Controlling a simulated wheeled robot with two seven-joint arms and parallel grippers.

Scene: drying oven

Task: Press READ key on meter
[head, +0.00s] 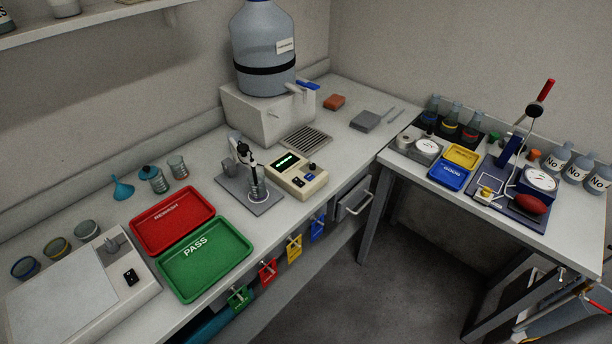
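The meter (297,175) is a beige box with a lit green display on the left bench, near the bench's front edge. It has a few dark keys and a knob on its sloped face; the key labels are too small to read, so I cannot tell which is READ. Directly left of it, a grey stand (262,206) holds a probe dipping into a small glass beaker (257,190). Neither of my grippers shows in the head view, and nothing covers the meter.
A red tray (172,220) and a green PASS tray (205,259) lie left of the stand. A large blue bottle (263,50) on a white base and a drain grate (306,140) are behind the meter. Coloured tags hang along the bench front. The side table (520,228) is crowded.

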